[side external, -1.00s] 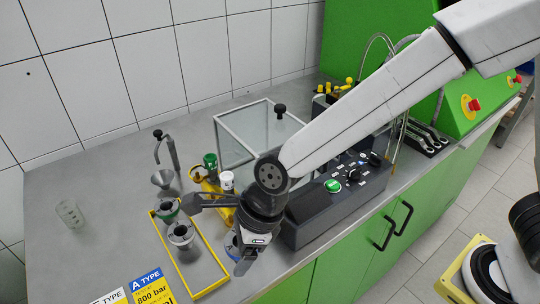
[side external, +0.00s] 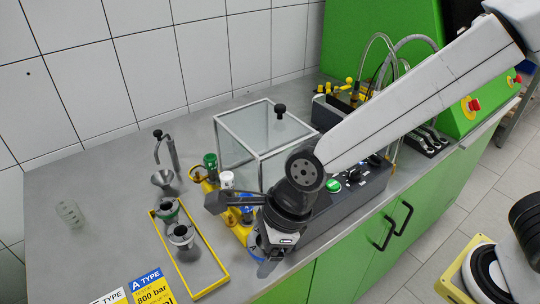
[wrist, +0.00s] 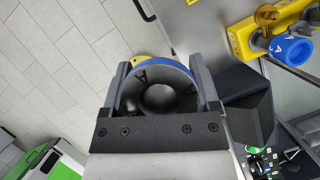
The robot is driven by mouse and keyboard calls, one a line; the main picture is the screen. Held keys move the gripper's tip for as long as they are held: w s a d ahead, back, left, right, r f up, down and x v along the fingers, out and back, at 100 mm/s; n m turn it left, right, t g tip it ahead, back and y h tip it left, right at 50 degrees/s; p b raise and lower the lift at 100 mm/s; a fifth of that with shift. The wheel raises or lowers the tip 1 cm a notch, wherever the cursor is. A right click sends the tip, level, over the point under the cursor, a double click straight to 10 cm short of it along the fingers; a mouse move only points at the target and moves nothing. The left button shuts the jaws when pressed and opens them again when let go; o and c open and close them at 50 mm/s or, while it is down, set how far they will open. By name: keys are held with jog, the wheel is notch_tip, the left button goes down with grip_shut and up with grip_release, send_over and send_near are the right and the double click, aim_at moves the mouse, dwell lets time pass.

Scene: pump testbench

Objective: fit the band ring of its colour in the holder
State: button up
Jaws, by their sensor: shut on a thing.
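My gripper (side external: 267,262) is low over the front edge of the bench, right of the yellow stand. The yellow stand (wrist: 243,40) carries a blue band ring (wrist: 290,50) marked A, apart from my gripper. In the side view this blue ring (side external: 246,209) is partly hidden by my wrist. A white ring (side external: 227,179) and a green ring (side external: 210,161) stand behind it.
A glass box (side external: 250,140) stands behind the stand, and a dark control box (side external: 345,205) is to the right. The bench at left is mostly clear.

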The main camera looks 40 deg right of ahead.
notch_tip(320, 180, up, 11)
jog(key=w+d+m, duration=0.2)
jog(key=w+d, duration=0.4)
jog(key=w+d+m+t+h, duration=0.1)
jog(key=w+d+m, duration=0.1)
jog(key=w+d, duration=0.4)
jog(key=w+d+m+t, duration=0.1)
jog(key=w+d+m, duration=0.2)
jog(key=w+d, duration=0.3)
jog(key=shift+w+d+r+h, duration=0.1)
jog(key=shift+w+r+h, duration=0.1)
jog(key=shift+w, duration=0.4)
jog(key=shift+w+r+h, duration=0.1)
jog(key=shift+w+r, duration=0.05)
jog(key=shift+w, duration=0.4)
jog(key=w+d+m+t+h, duration=0.1)
jog(key=w+d+m, duration=0.2)
jog(key=d, duration=0.7)
jog(key=w+d+m+h, duration=0.1)
jog(key=w+d+m, duration=0.15)
jog(key=d, duration=0.75)
notch_tip(320, 180, down, 16)
jog(key=shift+w+d+r, duration=0.2)
jog(key=shift+w+d, duration=0.2)
jog(key=shift+d, duration=0.05)
jog(key=shift+f+n, duration=0.15)
jog(key=shift+n, duration=0.1)
